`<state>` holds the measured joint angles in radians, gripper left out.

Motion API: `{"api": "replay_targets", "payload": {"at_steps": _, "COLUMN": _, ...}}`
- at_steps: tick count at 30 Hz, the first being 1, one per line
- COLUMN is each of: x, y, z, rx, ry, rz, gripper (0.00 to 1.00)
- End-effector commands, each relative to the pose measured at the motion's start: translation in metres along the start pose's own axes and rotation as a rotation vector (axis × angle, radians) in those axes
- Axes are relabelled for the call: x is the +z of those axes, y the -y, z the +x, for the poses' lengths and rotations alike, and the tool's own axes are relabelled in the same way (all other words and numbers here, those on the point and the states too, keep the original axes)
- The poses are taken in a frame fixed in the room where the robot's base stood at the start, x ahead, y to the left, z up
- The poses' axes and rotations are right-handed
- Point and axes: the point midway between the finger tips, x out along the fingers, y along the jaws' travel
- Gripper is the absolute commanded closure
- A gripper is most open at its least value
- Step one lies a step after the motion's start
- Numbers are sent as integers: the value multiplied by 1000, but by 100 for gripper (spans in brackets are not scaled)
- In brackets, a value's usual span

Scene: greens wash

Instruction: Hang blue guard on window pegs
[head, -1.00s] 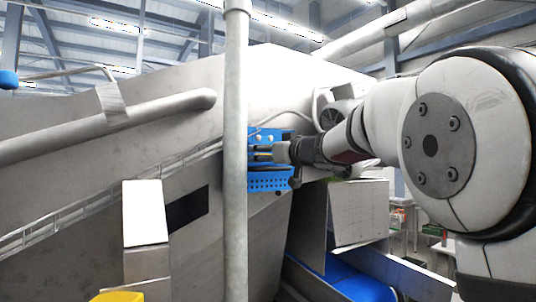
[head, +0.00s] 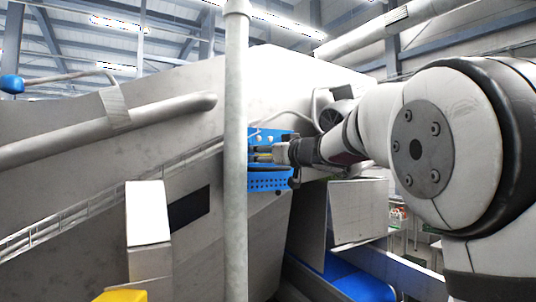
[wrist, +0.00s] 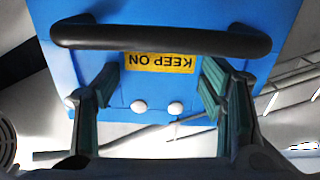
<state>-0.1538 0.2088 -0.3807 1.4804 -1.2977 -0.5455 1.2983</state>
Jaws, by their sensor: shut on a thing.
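The blue guard (head: 270,180) is against the sloped grey machine wall, partly hidden behind the vertical pole. It has a flat plate and a perforated lower part. In the wrist view the blue plate (wrist: 115,115) carries a black bar handle (wrist: 160,38) and an upside-down yellow KEEP ON label (wrist: 160,62). Two white round knobs (wrist: 157,107) show at the plate's edge. I cannot tell whether these are pegs through it. The window behind is hidden.
The grey vertical pole (head: 235,150) stands just left of my gripper. A white box-like post (head: 148,225) and a yellow item (head: 122,296) are at lower left. A blue chute (head: 345,282) and a pale metal panel (head: 358,212) are below my arm.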

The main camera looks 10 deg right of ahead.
Motion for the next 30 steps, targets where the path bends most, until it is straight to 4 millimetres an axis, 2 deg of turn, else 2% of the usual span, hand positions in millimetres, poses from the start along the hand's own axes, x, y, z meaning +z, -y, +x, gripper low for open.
{"api": "replay_targets", "payload": {"at_steps": 20, "x": 0, "y": 0, "z": 0, "rx": 0, "ry": -1, "rz": 0, "gripper": 69}}
{"api": "replay_targets", "payload": {"at_steps": 30, "x": 0, "y": 0, "z": 8, "rx": -1, "ry": -1, "rz": 0, "gripper": 69}}
